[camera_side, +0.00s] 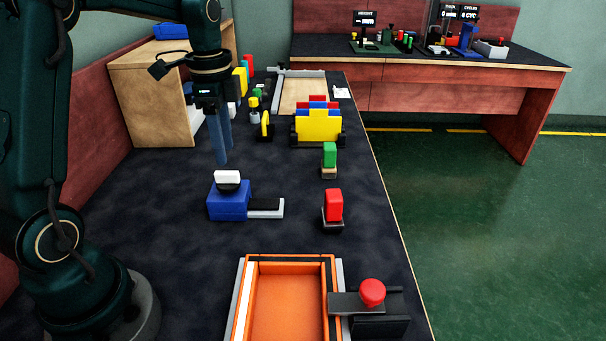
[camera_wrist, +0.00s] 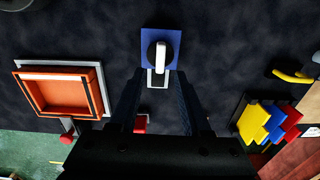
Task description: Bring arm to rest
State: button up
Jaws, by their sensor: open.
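My gripper (camera_side: 220,160) hangs from my arm with its fingers pointing down, above and behind the blue block with a white-topped black knob (camera_side: 228,201). The fingers are apart and nothing shows between them. In the wrist view my gripper (camera_wrist: 158,100) shows two dark fingers spread apart, with the blue block (camera_wrist: 150,37) beyond their tips. A grey and black slide piece (camera_side: 266,207) sticks out from the block's right side. The gripper does not touch the block.
An orange tray (camera_side: 250,300) stands at the front, beside a red button (camera_side: 372,291). Red (camera_side: 334,204) and green (camera_side: 329,154) blocks stand on small bases. A rack of coloured plates (camera_side: 317,127) stands farther back. A wooden box (camera_side: 150,95) is at left. Dark table surface between is clear.

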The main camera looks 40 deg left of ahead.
jog(key=s+d+r+m+t, duration=0.1)
jog(key=s+d+r+t, duration=0.1)
jog(key=d+r, duration=0.3)
jog(key=s+d+f+n+t, duration=0.2)
jog(key=s+d+n+t, duration=0.1)
jog(key=s+d+n, duration=0.4)
jog(key=s+n, duration=0.3)
jog(key=shift+s+d+f, duration=0.15)
jog(key=shift+d+f, duration=0.05)
jog(key=shift+f, duration=0.05)
